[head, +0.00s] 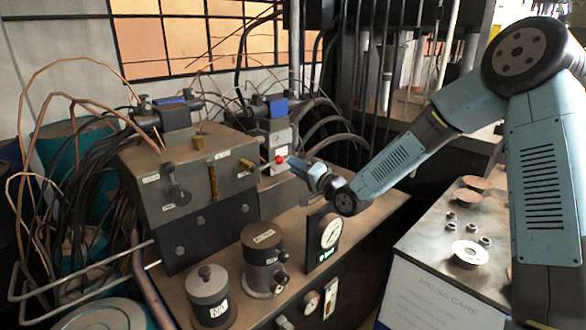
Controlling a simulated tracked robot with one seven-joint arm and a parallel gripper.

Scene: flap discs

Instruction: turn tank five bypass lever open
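I cannot tell which part is the tank five bypass lever, as the labels are too small to read surely. A grey control box carries a black-knobbed lever (176,187) at its left. An upright brass lever (212,178) is at its middle, and a brass handle (246,172) is at its right. My gripper (293,164) reaches in from the right, just right of a red knob (280,160) on a pale unit behind the box. It seems apart from the box's levers. Its fingers are small and seen from the side, so their opening is unclear.
Two lidded canisters (208,292) (264,252) and a dial gauge (330,233) stand in front of the box. Hoses and copper pipes crowd the left and back. A bench (425,243) with discs and nuts is at the right. Bare bench top lies below my gripper.

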